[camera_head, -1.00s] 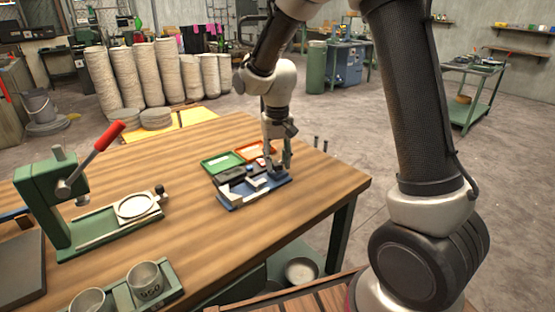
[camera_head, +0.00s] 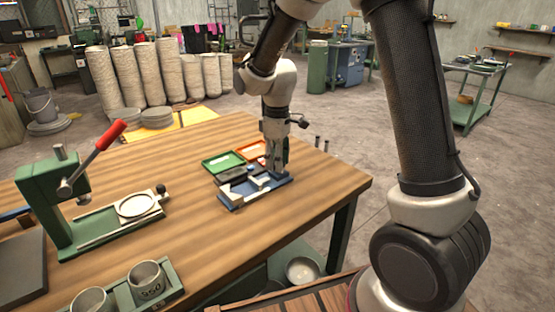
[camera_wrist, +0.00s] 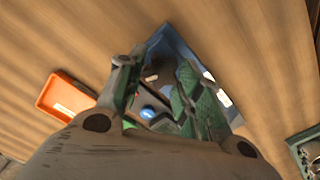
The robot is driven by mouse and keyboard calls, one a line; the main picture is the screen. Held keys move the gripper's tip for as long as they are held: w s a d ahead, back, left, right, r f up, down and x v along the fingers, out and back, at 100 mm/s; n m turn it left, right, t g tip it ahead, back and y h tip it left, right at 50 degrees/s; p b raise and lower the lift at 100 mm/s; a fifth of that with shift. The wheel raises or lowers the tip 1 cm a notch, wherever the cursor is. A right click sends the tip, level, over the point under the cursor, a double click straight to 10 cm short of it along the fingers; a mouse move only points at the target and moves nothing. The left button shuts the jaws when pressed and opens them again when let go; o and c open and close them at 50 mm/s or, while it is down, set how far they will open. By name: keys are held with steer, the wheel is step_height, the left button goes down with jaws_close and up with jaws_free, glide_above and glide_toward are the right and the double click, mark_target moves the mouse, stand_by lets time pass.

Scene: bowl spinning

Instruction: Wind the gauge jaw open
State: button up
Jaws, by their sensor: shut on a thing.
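The gauge (camera_head: 236,203) has a blue base with pale and dark blocks on it. It lies on the wooden table in the head view. My gripper (camera_head: 277,172) points down at its right end and is shut on a part of it. The held part is hidden by the fingers, so I cannot tell its shape. In the wrist view, my gripper's green fingers (camera_wrist: 157,70) straddle part of the gauge (camera_wrist: 172,43). A pale block (camera_head: 260,183) sits on the base left of the fingers. How wide the jaw stands cannot be made out.
A green tray (camera_head: 222,162) and an orange tray (camera_head: 249,150) lie behind the gauge; the orange one also shows in the wrist view (camera_wrist: 68,97). A green press (camera_head: 62,205) with a red-handled lever stands left. Cups (camera_head: 146,281) stand at the front. Bare wood lies between.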

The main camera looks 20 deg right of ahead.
steer(key=n, duration=0.4)
steer(key=shift+n, duration=0.4)
stand_by(0.4)
steer(key=o, duration=1)
step_height(320, 180, up, 12)
steer(key=shift+r, duration=0.1)
